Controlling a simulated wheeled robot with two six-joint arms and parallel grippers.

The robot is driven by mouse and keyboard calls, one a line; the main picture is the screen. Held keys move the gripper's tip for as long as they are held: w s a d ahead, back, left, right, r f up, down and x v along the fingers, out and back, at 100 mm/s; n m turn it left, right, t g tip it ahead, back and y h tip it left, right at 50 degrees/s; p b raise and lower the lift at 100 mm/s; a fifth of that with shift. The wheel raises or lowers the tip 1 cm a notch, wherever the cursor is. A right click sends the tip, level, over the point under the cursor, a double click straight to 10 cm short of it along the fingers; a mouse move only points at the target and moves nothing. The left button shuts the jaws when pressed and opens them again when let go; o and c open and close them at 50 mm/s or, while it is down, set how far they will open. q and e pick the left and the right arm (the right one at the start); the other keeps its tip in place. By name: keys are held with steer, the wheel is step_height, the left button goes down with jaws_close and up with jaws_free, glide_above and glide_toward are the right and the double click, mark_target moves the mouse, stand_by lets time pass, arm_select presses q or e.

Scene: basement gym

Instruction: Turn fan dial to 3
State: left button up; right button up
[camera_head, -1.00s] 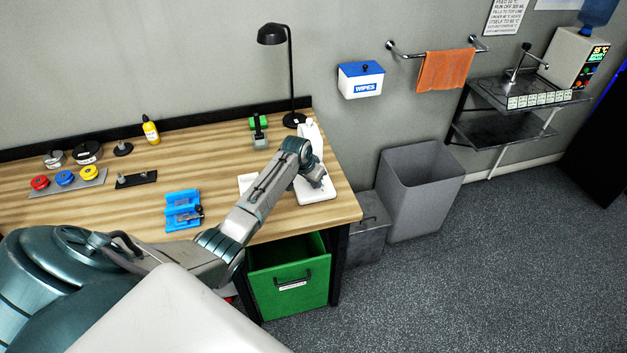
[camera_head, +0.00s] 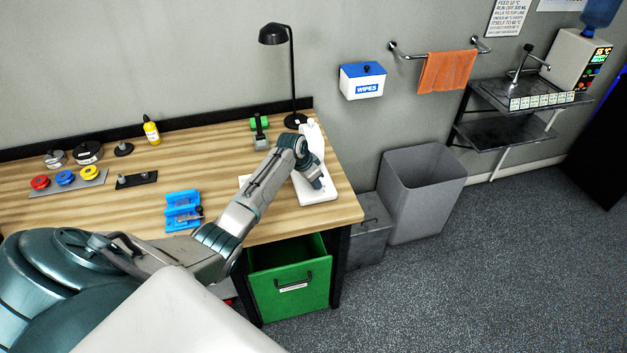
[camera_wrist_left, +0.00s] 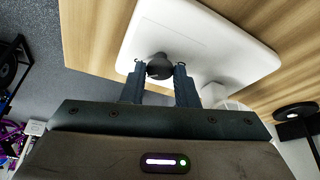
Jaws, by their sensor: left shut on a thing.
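The fan's white base (camera_head: 328,192) stands on the right end of the wooden bench, and it also shows in the left wrist view (camera_wrist_left: 225,45). A dark round dial (camera_wrist_left: 160,66) sits on the base. My left gripper (camera_wrist_left: 159,72) has its two fingers on either side of the dial and is shut on it. In the head view my left gripper (camera_head: 317,184) points down at the base, and my wrist hides part of the fan. No numbers on the dial are readable. My right gripper is not in view.
A black lamp (camera_head: 291,75) and a green-topped item (camera_head: 260,124) stand behind my arm. A blue holder (camera_head: 183,210) sits left of it. A green drawer (camera_head: 290,285) is open below the bench front. A grey bin (camera_head: 420,200) stands to the right.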

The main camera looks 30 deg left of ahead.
arm_select(q)
steer(key=o, duration=1)
steer(key=shift+r, duration=0.1)
steer(key=b+v, duration=0.3)
steer(key=v, duration=0.7)
steer(key=shift+s+a+r, duration=0.1)
steer(key=shift+r, duration=0.15)
